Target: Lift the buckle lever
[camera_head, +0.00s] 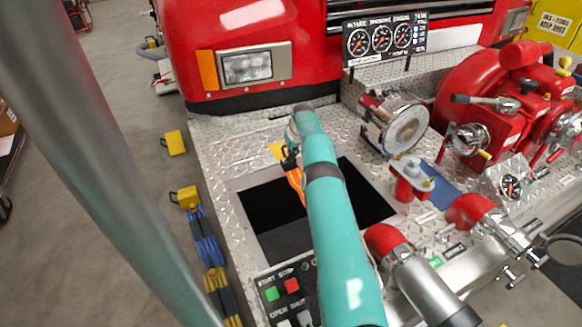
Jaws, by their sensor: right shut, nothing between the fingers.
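My teal right arm reaches up over the bumper, and its dark gripper (289,159) sits at the far end, small and partly hidden by the arm. It is shut with nothing in it, just above an orange strap (295,181). A small yellow piece (277,150) shows beside the gripper, at the upper edge of the dark well (272,200). The buckle lever cannot be made out clearly; the gripper and arm cover much of that spot. I cannot tell whether the gripper touches it. My left gripper is out of view.
The red truck front (240,30) rises behind the bumper. Red pump parts (490,95) and a gauge (403,128) stand right of the arm. A start/stop button panel (287,292) is at the well's near edge. Grey floor lies open on the left.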

